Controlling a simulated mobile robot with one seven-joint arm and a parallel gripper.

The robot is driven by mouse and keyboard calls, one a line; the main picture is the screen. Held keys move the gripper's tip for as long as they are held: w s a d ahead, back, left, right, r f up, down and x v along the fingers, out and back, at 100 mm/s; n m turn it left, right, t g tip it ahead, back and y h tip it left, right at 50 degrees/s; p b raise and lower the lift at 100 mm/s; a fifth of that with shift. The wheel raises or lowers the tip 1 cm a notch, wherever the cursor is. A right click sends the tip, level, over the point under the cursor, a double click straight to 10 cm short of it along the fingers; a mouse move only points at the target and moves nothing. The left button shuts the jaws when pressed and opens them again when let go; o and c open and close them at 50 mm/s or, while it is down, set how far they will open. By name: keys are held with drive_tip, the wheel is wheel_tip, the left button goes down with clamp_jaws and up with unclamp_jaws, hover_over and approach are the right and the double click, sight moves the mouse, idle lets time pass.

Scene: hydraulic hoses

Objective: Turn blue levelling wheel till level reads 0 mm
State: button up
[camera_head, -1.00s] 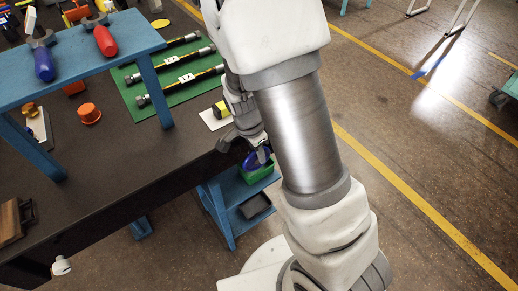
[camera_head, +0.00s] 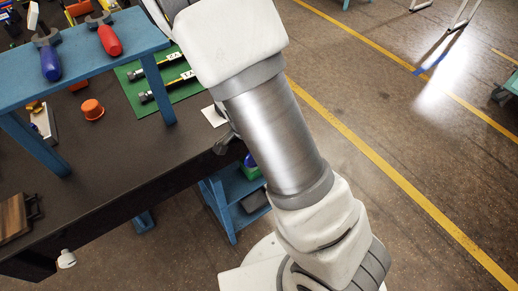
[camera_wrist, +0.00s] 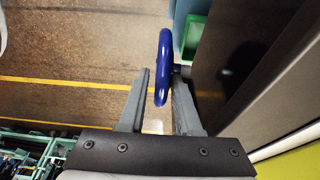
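The blue levelling wheel (camera_wrist: 163,67) shows nearly edge-on in the wrist view, on a dark shaft at its right. My gripper (camera_wrist: 164,76) is open, with the near part of the wheel's rim between its two fingers. A gap shows on the left side of the rim; the right finger is close to it, and I cannot tell if it touches. In the head view only a bit of blue, apparently the wheel (camera_head: 249,160), shows beside my arm at the table edge. No level reading can be made out.
The dark table (camera_head: 110,160) carries a blue raised shelf (camera_head: 90,62) with screwdriver-like tools, an orange cap (camera_head: 92,109) and a green mat (camera_head: 188,88) with labelled hoses. A blue stand (camera_head: 222,205) with a green bin (camera_wrist: 194,36) is below the table edge.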

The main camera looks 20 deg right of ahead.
drive_tip(key=shift+r, duration=0.15)
drive_tip(key=p+v, duration=0.5)
drive_tip(key=v, duration=1.2)
